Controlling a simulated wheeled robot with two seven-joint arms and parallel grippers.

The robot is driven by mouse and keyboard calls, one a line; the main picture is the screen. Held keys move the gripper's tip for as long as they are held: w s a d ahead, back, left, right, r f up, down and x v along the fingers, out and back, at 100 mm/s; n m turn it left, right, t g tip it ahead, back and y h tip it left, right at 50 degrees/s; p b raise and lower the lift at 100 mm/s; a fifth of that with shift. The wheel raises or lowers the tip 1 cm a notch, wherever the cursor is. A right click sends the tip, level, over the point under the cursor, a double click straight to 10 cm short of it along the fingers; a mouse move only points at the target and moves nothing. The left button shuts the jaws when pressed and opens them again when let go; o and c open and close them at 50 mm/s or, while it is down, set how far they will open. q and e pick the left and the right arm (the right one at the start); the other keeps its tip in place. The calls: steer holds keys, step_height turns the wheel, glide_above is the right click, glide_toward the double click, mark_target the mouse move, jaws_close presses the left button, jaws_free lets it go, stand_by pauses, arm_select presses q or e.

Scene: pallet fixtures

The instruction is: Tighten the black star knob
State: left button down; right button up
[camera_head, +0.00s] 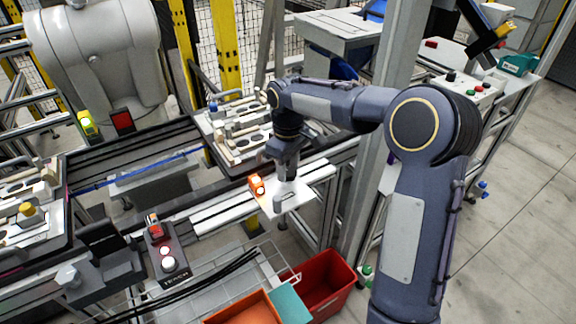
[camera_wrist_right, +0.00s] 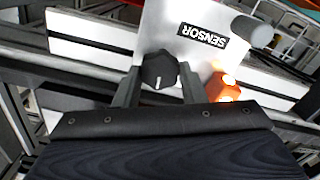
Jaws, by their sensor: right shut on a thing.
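The black star knob (camera_wrist_right: 159,70) is in the wrist view, on a white plate labelled SENSOR (camera_wrist_right: 188,22). A white line marks its face. The two fingers of my right gripper (camera_wrist_right: 160,84) stand on either side of the knob, and the gripper is shut on it. In the head view my right gripper (camera_head: 287,178) points down at the white plate (camera_head: 313,188) beside the conveyor rail. There the knob is hidden by the gripper. My left gripper is not in view.
An orange lit sensor (camera_head: 257,185) sits right beside the gripper. A TEACH button box (camera_head: 166,258) stands to the left. A wire shelf with black cables (camera_head: 215,285) and a red bin (camera_head: 330,280) are in front. A pallet with fixtures (camera_head: 232,125) lies behind.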

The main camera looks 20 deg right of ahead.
steer(key=m+p, duration=0.1)
steer(key=m, duration=0.3)
steer(key=shift+r, duration=0.1)
steer(key=m+p, duration=0.1)
steer(key=m, duration=0.3)
steer(key=shift+m, duration=0.3)
steer(key=m+p, duration=0.1)
steer(key=m, duration=0.3)
steer(key=shift+d+m+p, duration=0.1)
steer(key=shift+m+p, duration=0.6)
steer(key=shift+m, duration=1.6)
steer(key=o, duration=1)
